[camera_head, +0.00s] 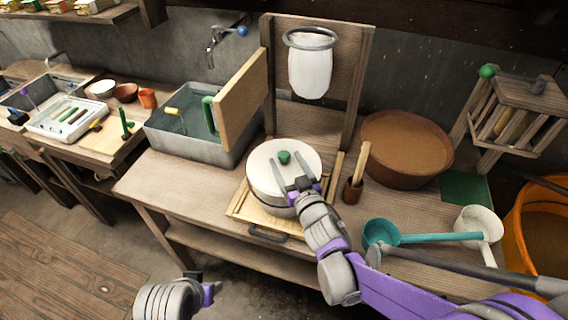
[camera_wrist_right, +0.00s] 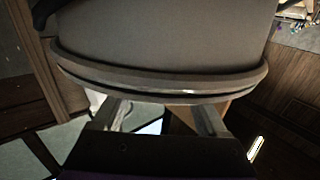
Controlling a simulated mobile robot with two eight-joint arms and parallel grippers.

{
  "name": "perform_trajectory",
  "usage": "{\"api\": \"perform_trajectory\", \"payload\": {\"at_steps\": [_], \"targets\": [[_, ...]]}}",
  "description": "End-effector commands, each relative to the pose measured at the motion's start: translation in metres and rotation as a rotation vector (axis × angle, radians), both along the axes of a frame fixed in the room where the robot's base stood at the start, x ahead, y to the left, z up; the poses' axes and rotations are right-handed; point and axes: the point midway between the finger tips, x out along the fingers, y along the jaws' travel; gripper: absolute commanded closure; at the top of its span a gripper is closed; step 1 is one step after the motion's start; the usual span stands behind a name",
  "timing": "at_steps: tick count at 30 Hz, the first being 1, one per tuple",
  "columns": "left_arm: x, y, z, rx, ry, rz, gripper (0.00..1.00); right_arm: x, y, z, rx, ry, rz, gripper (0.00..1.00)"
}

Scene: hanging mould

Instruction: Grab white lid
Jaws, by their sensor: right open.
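The white lid (camera_head: 262,168) is a round disc with a green knob (camera_head: 284,157). It sits on a round pot (camera_head: 262,196) on a wooden tray (camera_head: 240,208) at the middle of the bench. My right gripper (camera_head: 288,164) is open, its two fingers over the near right part of the lid, just short of the knob. In the right wrist view a large grey rounded surface with a rim (camera_wrist_right: 160,85) fills the top, beyond the open fingers (camera_wrist_right: 162,114); I cannot tell if they touch it. My left gripper (camera_head: 205,290) is low at the bottom left, clear of the bench; its jaws are unclear.
A wooden stand holds a white hanging bag (camera_head: 310,72) behind the lid. A grey sink (camera_head: 180,145) with an upright wooden board (camera_head: 242,95) is to the left.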

Motion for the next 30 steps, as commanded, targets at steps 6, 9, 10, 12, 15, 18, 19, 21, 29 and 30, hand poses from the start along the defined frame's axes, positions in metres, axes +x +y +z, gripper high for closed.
{"api": "perform_trajectory", "payload": {"at_steps": [6,9,10,12,15,18,19,21,29,30], "targets": [[0.002,0.0,0.007,0.0,-0.003,0.0,0.5,0.025,0.008,0.001,0.001,-0.001,0.0,0.25],[0.002,0.0,0.007,0.0,-0.003,0.0,0.5,0.027,0.009,0.001,0.0,-0.001,0.0,0.25],[0.002,0.0,0.007,0.0,-0.003,0.0,0.5,0.027,0.009,0.001,0.0,0.0,0.0,0.25],[0.001,0.0,0.006,0.0,-0.003,0.0,0.5,0.027,0.009,0.001,0.0,0.0,0.0,0.25],[0.001,0.0,0.006,0.0,-0.003,0.0,0.5,0.027,0.009,0.001,0.0,0.0,0.0,0.32],[0.001,0.0,0.006,0.0,-0.003,0.0,0.5,0.027,0.009,0.001,0.0,0.0,0.0,0.5],[0.001,0.0,0.006,0.0,-0.003,0.0,0.5,0.027,0.009,0.001,0.0,0.0,0.0,0.55],[0.001,0.0,0.006,0.0,-0.003,0.0,0.5,0.027,0.009,0.001,0.0,0.0,0.0,0.68],[0.001,0.0,0.006,0.0,-0.003,0.0,0.5,0.027,0.009,0.001,0.0,0.0,0.0,1.0],[0.001,0.0,0.006,0.0,-0.003,0.0,0.5,0.027,0.009,0.001,0.0,0.0,0.0,1.0]]}}
